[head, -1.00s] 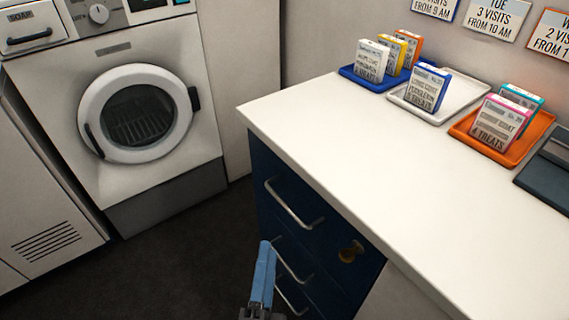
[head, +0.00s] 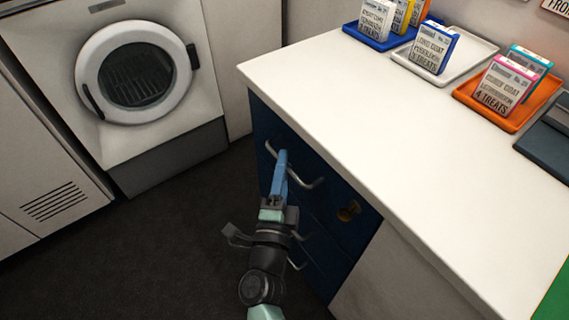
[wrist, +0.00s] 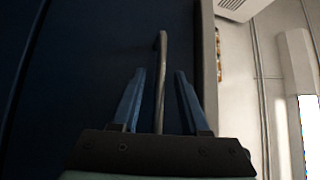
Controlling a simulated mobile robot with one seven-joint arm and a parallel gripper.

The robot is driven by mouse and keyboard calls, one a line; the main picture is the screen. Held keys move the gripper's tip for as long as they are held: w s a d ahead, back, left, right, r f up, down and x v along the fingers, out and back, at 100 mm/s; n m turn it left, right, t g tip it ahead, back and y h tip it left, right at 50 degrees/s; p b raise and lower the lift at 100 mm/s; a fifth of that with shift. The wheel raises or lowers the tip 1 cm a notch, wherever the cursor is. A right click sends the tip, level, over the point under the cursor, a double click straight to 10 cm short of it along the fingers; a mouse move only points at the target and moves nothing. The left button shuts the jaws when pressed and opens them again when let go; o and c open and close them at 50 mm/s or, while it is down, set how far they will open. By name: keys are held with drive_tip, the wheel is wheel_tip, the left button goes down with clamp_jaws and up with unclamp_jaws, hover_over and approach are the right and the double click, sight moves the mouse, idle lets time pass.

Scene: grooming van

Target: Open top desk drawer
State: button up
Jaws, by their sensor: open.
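The dark blue top desk drawer (head: 268,127) is shut under the white worktop. Its silver bar handle (head: 308,185) runs across the front, partly hidden behind my gripper. My gripper (head: 282,154) is open, its blue fingers reaching up to the handle. In the wrist view, the handle (wrist: 162,75) lies between the two open fingers of my gripper (wrist: 158,75), with gaps on both sides and no visible contact. The dark blue drawer front (wrist: 90,60) fills the left of that view.
Lower drawer handles are partly hidden by my arm. Blue, white and orange trays (head: 463,97) with treat boxes stand on the worktop (head: 330,100). A washer (head: 140,75) stands at left; dark floor (head: 170,240) is clear.

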drive_tip(key=shift+w+d+r, duration=0.1)
drive_tip(key=shift+w, duration=0.4)
clamp_jaws()
idle(1.2)
